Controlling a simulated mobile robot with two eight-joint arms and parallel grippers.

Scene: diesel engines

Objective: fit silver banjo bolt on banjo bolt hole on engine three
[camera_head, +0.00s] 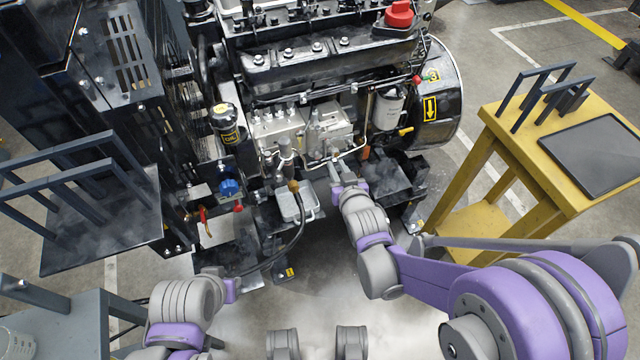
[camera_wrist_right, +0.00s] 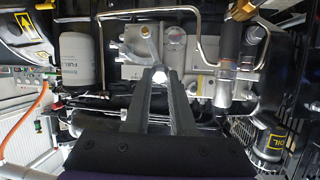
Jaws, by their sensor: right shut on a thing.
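Engine three (camera_head: 325,70) stands ahead of me, with a yellow "3" label on its round black housing at the right. My right gripper (camera_head: 337,168) reaches up to the engine's front, close to the grey pump block (camera_head: 328,130). In the right wrist view, the fingers of my right gripper (camera_wrist_right: 160,84) come together on a small silver banjo bolt (camera_wrist_right: 160,75), held at the tips. The bolt is in front of the pump block and metal pipes; I cannot tell whether it touches them. The banjo bolt hole is not clearly seen. My left arm is low at the left; its fingers cannot be made out.
A white fuel filter (camera_head: 388,108) and a black oil filter (camera_head: 224,122) flank the work area. Thin metal pipes (camera_wrist_right: 197,50) run close around the fingers. A yellow table (camera_head: 490,150) stands at the right and a dark rack (camera_head: 100,225) at the left.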

